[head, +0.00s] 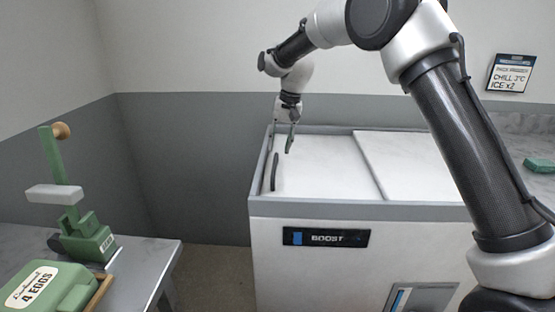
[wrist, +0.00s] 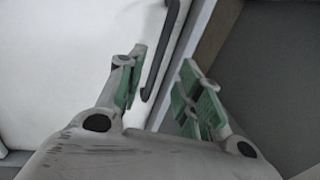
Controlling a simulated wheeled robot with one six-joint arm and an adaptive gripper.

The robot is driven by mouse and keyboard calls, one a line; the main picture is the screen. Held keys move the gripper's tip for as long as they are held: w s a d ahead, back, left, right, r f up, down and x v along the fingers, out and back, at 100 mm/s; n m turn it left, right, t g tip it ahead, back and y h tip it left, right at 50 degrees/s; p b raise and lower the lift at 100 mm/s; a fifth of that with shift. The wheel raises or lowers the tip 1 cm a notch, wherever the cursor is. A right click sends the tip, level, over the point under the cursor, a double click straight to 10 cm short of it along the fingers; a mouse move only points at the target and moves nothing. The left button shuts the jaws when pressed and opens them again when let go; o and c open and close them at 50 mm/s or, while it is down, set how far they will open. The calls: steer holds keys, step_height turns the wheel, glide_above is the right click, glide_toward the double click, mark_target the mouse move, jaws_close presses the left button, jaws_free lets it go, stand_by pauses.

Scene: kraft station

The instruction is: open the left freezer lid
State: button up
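The chest freezer (head: 360,250) stands in the middle of the head view with its two white lids down. The left lid (head: 315,175) has a dark bar handle (head: 274,172) along its left edge; the handle also shows in the wrist view (wrist: 160,50). My gripper (head: 290,145) points down over the back left part of the left lid, behind the handle in the head view. In the wrist view my gripper (wrist: 162,88) has its green-padded fingers apart, with the handle's end and the freezer rim appearing between them. I cannot tell whether a finger touches the handle.
The right lid (head: 400,165) lies beside the left one. A grey-topped table (head: 150,255) at the left holds a green press-like device (head: 85,240) and a green egg box (head: 45,290). A sign (head: 511,73) hangs on the wall. Floor shows between table and freezer.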

mark_target(275, 166)
steer(key=f, duration=0.3)
steer(key=a+f, duration=0.1)
steer(key=f, duration=0.3)
steer(key=shift+a+f, duration=0.2)
steer(key=shift+f, duration=0.05)
jaws_close()
